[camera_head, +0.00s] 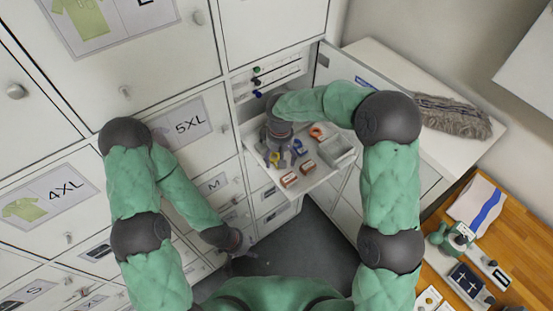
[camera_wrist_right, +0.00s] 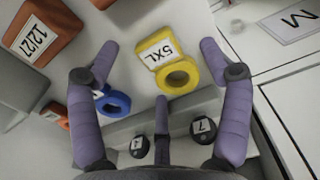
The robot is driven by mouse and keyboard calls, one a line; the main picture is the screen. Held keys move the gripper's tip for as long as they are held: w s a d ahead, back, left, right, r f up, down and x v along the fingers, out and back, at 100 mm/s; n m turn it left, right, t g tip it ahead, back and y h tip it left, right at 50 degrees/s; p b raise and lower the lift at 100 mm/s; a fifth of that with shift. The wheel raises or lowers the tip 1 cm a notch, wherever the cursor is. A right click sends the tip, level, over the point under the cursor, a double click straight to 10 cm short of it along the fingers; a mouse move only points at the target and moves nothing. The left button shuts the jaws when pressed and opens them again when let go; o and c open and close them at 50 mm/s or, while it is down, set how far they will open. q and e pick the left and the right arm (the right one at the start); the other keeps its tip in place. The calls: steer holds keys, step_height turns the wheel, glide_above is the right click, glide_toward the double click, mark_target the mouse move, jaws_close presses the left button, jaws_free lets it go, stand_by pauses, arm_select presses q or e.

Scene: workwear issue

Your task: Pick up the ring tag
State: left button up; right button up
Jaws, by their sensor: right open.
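A yellow ring tag (camera_wrist_right: 171,64) marked 5XL lies on the pale shelf in the right wrist view, ahead of and between the open fingers of my right gripper (camera_wrist_right: 157,65). It shows small in the head view (camera_head: 274,157). A blue ring tag (camera_wrist_right: 113,102) lies close to the left finger, partly hidden by it. An orange-red ring tag (camera_head: 316,132) lies farther back on the shelf. My right gripper (camera_head: 284,153) hangs over the pull-out shelf, and nothing shows held in it. My left gripper (camera_head: 243,244) is low by the drawers, too small to tell its state.
The pull-out shelf (camera_head: 262,178) also bears red-orange labelled blocks (camera_head: 289,180) and a grey tray (camera_head: 337,151). Locker doors (camera_head: 190,121) stand at the left. Dark numbered knobs (camera_wrist_right: 203,127) show near my fingers.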

steer(key=c, duration=0.9)
steer(key=shift+r, duration=0.1)
steer(key=shift+r, duration=0.2)
step_height(320, 180, up, 2)
steer(key=shift+r+b, duration=0.1)
steer(key=shift+b, duration=0.3)
steer(key=s+r, duration=0.3)
steer(key=s, duration=0.1)
steer(key=s+d+r+b, duration=0.1)
steer(key=s+r, duration=0.2)
steer(key=s, duration=0.2)
steer(key=s+r+b, duration=0.1)
steer(key=s+r, duration=0.3)
steer(key=s, duration=0.1)
steer(key=shift+d+r, duration=0.1)
steer(key=shift+d, duration=0.15)
